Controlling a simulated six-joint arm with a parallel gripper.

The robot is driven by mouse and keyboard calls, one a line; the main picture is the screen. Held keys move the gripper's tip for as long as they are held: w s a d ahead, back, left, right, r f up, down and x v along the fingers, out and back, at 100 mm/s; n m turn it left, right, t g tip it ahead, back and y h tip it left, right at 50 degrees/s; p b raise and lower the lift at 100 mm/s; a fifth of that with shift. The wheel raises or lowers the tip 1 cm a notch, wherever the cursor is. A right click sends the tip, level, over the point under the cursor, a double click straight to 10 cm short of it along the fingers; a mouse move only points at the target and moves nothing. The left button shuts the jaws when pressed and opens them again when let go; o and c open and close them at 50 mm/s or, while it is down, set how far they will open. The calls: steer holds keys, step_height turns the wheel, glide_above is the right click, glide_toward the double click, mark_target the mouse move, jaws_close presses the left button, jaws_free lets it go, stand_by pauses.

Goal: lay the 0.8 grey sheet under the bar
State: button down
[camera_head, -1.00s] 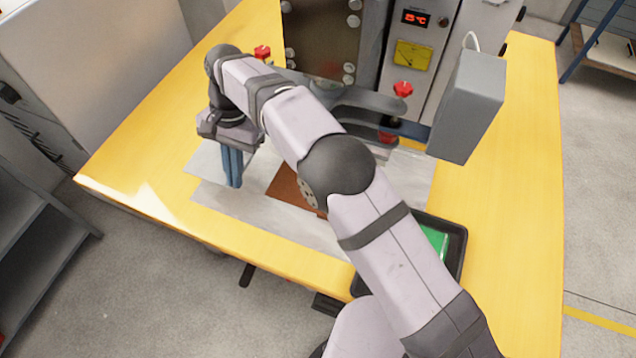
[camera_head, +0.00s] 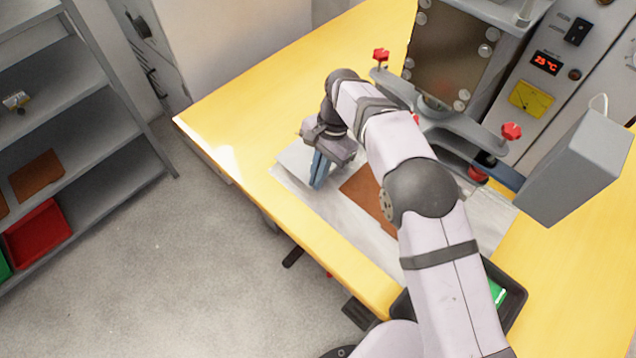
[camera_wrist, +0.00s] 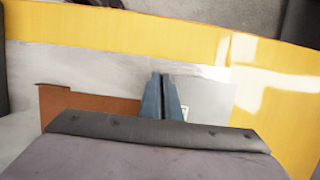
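A light grey sheet (camera_head: 292,160) lies at the left end of the pale work surface; it shows in the wrist view (camera_wrist: 210,98) with a small pale label near the fingers. My gripper (camera_head: 317,184) points down beside it. Its blue fingers, also in the wrist view (camera_wrist: 165,78), are close together with a thin dark slit between them. I cannot tell whether a sheet edge is between them. The grey bar (camera_head: 440,125) with red knobs stands to the right, partly behind my arm. The sheet's thickness marking is not readable.
A brown sheet (camera_head: 362,190) lies between the gripper and my arm; it shows in the wrist view (camera_wrist: 90,103). A black tray (camera_head: 515,310) with something green is at the right. A grey box (camera_head: 575,170) stands near the machine. The yellow table's left end (camera_head: 235,135) is clear.

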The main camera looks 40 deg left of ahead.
steer(key=shift+f+p, duration=0.35)
steer(key=shift+f, duration=1.5)
steer(key=shift+f, duration=0.1)
steer(key=c, duration=2)
jaws_free()
steer(key=b+v, duration=0.1)
steer(key=v, duration=0.9)
steer(key=shift+r, duration=0.35)
steer(key=shift+o, duration=0.5)
steer(key=shift+v, duration=0.8)
